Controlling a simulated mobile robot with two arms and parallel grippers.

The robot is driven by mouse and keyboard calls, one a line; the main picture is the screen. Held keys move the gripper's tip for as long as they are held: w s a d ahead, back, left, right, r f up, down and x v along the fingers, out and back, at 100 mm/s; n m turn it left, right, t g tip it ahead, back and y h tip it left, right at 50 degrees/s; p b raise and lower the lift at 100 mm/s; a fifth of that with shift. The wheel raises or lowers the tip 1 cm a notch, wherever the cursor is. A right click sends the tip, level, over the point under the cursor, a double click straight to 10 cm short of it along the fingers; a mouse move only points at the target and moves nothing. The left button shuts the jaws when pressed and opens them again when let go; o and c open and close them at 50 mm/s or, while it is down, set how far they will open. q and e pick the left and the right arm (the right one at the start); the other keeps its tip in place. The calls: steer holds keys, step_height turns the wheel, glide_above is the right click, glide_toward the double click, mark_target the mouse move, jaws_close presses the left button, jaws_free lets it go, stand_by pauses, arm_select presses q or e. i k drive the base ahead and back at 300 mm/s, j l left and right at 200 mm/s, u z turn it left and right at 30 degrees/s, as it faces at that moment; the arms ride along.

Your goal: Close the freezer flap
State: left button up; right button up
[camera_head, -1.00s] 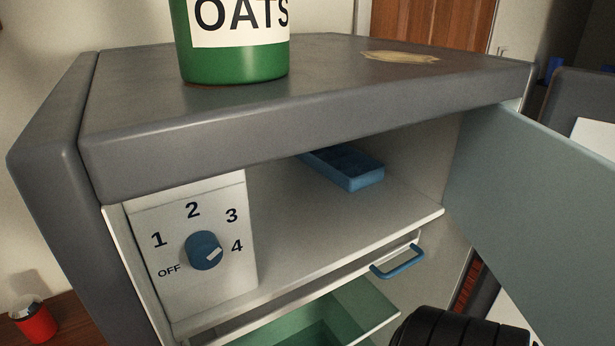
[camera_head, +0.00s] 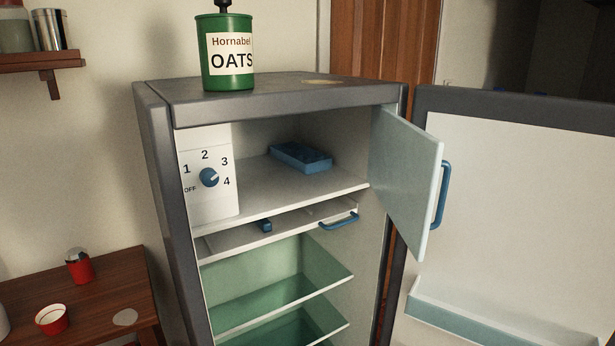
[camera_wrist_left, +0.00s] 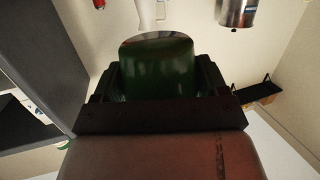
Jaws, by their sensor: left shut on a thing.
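The freezer flap (camera_head: 405,180), a pale blue-grey panel with a blue handle (camera_head: 443,195), stands open in the head view, swung out at the right of the freezer compartment (camera_head: 345,150). Its inside is exposed, with a blue ice tray (camera_head: 300,157) on the compartment floor. No gripper shows at the flap. In the left wrist view my left gripper (camera_wrist_left: 158,95) is shut on a dark green cylinder (camera_wrist_left: 157,65). What that cylinder is, I cannot tell. My right gripper is in neither current view.
The large fridge door (camera_head: 520,190) also stands open at the right, behind the flap. A green oats canister (camera_head: 228,75) stands on the fridge top. A side table (camera_head: 110,290) stands at the left.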

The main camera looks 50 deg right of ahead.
mark_target(405, 161)
steer(key=z, duration=1.45)
